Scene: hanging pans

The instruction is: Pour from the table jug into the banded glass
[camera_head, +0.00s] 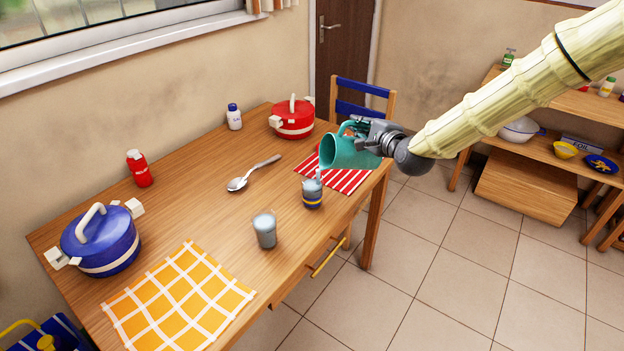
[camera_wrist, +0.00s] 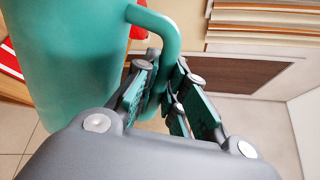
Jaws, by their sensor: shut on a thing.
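The teal jug (camera_head: 350,153) is tilted well over on its side above the table, its mouth facing left. My gripper (camera_head: 366,131) is shut on its handle. In the wrist view, the jug (camera_wrist: 65,60) fills the left side and the fingers of my gripper (camera_wrist: 163,80) close around the handle. A short pale streak, seemingly liquid, shows between the jug's lower rim and the glass. The level inside the glass cannot be told.
A plain glass (camera_head: 264,231) stands nearer, left of the banded one. A red striped mat (camera_head: 348,181) lies under the jug. A spoon (camera_head: 252,173), red pot (camera_head: 292,122), blue pot (camera_head: 101,243), two bottles and a yellow checked cloth (camera_head: 180,298) occupy the wooden table.

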